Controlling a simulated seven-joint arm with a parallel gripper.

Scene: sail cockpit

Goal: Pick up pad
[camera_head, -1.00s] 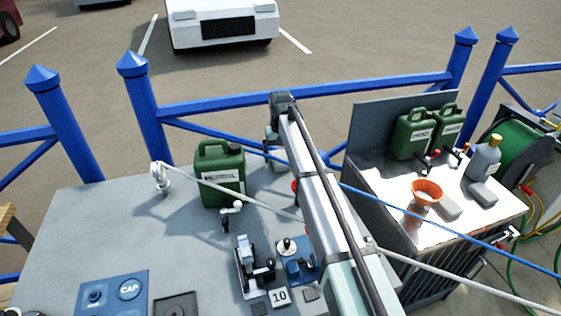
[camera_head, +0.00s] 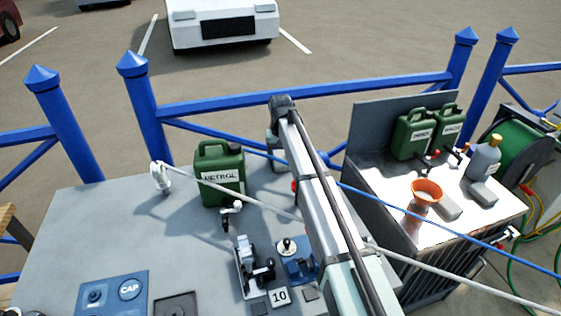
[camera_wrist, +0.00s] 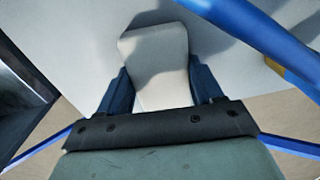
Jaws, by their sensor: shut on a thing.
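In the wrist view the pale, block-shaped pad (camera_wrist: 158,55) sits between the two dark blue fingers of my gripper (camera_wrist: 161,78). The fingers are shut on its sides, and its far end sticks out past them. A pale grey surface lies behind the pad; I cannot tell whether the pad touches it. In the head view my arm hides the pad, and my gripper cannot be made out clearly.
A green petrol can (camera_head: 219,173) stands on the grey deck (camera_head: 90,222), with a winch-like fitting (camera_head: 245,262) in front. A white rope and a blue rope cross the scene. The right bench (camera_head: 375,172) holds more cans, an orange funnel (camera_head: 428,190) and a grey bottle (camera_head: 484,160).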

